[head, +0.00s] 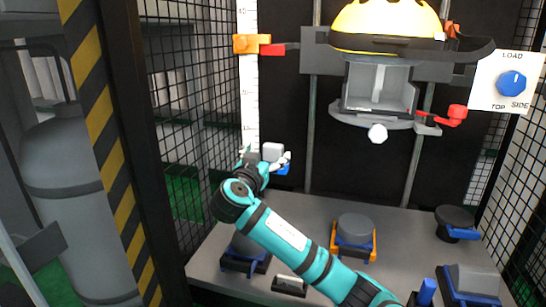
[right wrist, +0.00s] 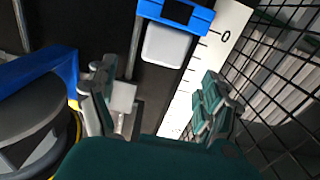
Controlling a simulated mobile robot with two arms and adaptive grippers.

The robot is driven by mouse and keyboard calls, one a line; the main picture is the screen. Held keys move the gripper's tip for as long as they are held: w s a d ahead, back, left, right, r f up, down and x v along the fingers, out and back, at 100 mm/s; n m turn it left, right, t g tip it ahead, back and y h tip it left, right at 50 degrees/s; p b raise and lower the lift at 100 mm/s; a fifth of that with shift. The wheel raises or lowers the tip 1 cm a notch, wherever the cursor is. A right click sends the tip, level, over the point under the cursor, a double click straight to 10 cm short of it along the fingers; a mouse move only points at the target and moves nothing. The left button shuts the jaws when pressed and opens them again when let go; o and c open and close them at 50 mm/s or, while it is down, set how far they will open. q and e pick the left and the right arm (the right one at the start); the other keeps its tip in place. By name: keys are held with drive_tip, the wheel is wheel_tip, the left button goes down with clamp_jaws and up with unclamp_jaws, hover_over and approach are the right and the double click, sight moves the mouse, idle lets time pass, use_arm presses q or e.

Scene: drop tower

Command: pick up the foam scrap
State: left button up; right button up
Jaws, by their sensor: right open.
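My right gripper (head: 266,160) is open beside the lower end of the white scale, at the back of the grey base. In the right wrist view its two fingers (right wrist: 155,102) stand well apart with nothing gripped. A pale rounded block (head: 273,151) shows just behind the fingers, against a blue part. It also shows beyond the fingertips in the right wrist view (right wrist: 166,45), under a blue bracket. A small whitish piece (right wrist: 123,97) shows by the left finger. I cannot tell which pale piece is the foam scrap. My left gripper is not in view.
The carriage with a yellow dome (head: 387,22) hangs between two rails above the base (head: 310,205). A grey cylinder in an orange-and-blue holder (head: 355,230) and a dark round pad (head: 455,216) stand on the base. Mesh walls (head: 200,90) and a striped post (head: 100,120) bound the left.

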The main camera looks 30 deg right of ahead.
sight(271, 148)
drive_tip(key=b+x, duration=0.1)
drive_tip(key=x, duration=0.3)
drive_tip(key=shift+f, duration=0.1)
drive_tip(key=c, duration=1)
